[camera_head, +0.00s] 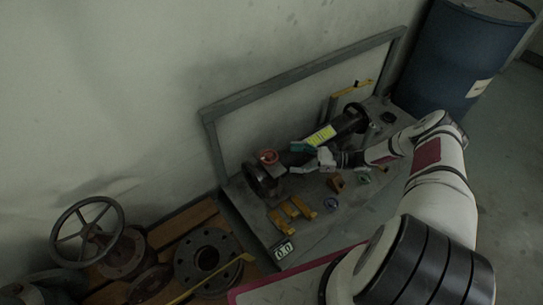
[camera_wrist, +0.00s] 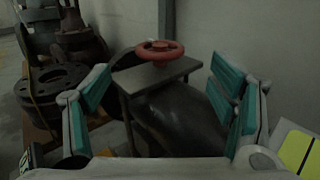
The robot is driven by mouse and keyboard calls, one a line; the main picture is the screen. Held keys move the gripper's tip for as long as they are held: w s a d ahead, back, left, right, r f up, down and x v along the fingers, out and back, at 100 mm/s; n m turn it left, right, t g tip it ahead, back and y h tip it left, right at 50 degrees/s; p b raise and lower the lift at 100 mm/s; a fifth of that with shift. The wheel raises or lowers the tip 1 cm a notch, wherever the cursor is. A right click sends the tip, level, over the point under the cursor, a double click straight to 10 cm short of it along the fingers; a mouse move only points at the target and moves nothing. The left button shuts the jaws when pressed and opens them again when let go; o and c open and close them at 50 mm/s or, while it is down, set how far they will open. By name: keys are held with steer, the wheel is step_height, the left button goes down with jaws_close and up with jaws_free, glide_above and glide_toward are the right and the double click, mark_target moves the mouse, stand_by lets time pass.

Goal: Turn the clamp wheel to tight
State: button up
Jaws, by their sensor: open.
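The clamp wheel is a small red handwheel (camera_head: 269,156) on top of a clamp at the left end of a dark pipe body (camera_head: 327,135) on the grey bench. In the wrist view the red wheel (camera_wrist: 160,50) sits on a flat grey plate (camera_wrist: 157,75), ahead of my fingers and roughly centred between them. My gripper (camera_head: 302,158) is open and empty, with teal-padded fingers, to the right of the wheel and apart from it. Both fingers of my gripper (camera_wrist: 163,88) show spread wide in the wrist view. The wheel's spoke angle is unclear.
Yellow pieces (camera_head: 298,207) and a purple ring (camera_head: 331,204) lie on the bench (camera_head: 305,240) in front of the pipe. A display (camera_head: 284,250) reads 0.0. A framed panel (camera_head: 290,90) stands behind. A large handwheel (camera_head: 88,232) and flange (camera_head: 208,258) are left; a blue drum (camera_head: 462,55) is right.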

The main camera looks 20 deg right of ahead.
mark_target(270, 156)
steer(key=b+x, duration=0.1)
steer(key=x, duration=0.8)
steer(key=shift+a, duration=0.15)
steer(key=shift+r, duration=0.1)
steer(key=c, duration=1.1)
